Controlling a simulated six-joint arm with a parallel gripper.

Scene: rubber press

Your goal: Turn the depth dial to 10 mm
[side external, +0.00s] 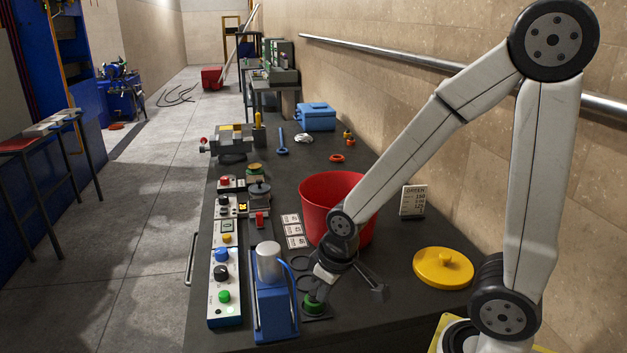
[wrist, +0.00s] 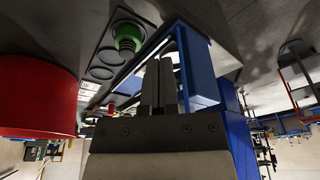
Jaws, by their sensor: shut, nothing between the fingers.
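A row of control panels runs along the table's left edge in the side view. One black knob (side external: 221,272) sits on the white and blue panel (side external: 224,298), between a blue and a green button. Another black knob (side external: 223,201) sits on a panel farther back. I cannot tell which is the depth dial, and no scale marks are readable. My gripper (side external: 318,283) is low over the table's near part, right of the blue press-like device (side external: 275,305). In the wrist view its fingers (wrist: 159,66) are together and hold nothing.
A green knob-like piece (side external: 314,306) stands close by my gripper, on a dark plate with rings. A red bucket (side external: 322,190) stands just behind. A yellow lid (side external: 443,268) lies right. White cards (side external: 293,230) lie between panels and bucket.

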